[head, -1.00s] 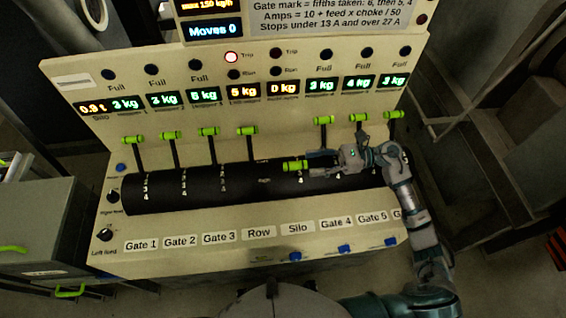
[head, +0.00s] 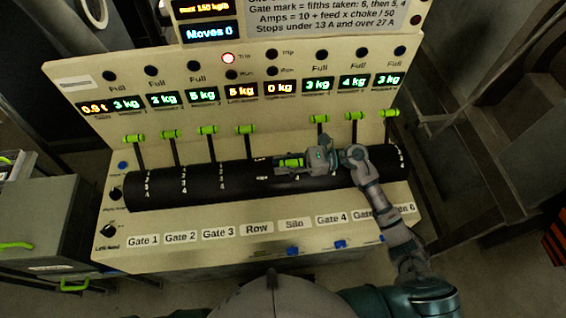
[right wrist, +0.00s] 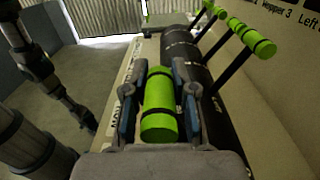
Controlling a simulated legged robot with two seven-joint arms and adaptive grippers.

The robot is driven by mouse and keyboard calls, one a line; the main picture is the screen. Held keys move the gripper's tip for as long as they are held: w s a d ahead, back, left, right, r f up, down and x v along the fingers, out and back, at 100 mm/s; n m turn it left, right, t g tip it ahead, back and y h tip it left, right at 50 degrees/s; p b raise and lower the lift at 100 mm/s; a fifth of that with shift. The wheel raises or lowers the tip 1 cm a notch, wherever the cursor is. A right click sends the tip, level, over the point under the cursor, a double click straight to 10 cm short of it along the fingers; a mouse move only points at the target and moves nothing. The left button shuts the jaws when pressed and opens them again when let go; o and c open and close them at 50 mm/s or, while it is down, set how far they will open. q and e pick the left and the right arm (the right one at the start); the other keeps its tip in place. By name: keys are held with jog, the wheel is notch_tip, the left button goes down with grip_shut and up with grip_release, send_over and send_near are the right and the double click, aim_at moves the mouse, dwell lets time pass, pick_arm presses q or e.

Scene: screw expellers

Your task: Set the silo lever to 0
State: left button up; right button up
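The silo lever has a green cylindrical handle (head: 292,162), low and tilted toward me over the black drum, above the Silo label (head: 294,224). In the right wrist view the green handle (right wrist: 159,105) lies lengthwise between the two fingers. My right gripper (head: 281,166) is around the handle from the right. In the right wrist view the gripper (right wrist: 159,100) looks open, with narrow gaps between its pads and the handle. The marks by this lever are mostly hidden by the gripper. My left gripper is not in view.
Other green-handled levers stand upright on both sides, including the Row lever (head: 246,129) and a Gate 4 lever (head: 319,119). The black drum (head: 210,183) runs below them. The panel display (head: 209,32) reads Moves 0.

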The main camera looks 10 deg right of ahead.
jog(key=shift+d, duration=0.25)
grip_shut()
jog(key=shift+w+d, duration=0.1)
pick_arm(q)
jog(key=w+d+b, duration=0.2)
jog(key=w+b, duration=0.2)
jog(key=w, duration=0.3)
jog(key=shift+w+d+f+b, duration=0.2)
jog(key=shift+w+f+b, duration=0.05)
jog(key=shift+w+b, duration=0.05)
pick_arm(e)
jog(key=w+m, duration=0.7)
jog(key=w, duration=0.4)
jog(key=shift+w, duration=0.35)
jog(key=shift+d, duration=0.1)
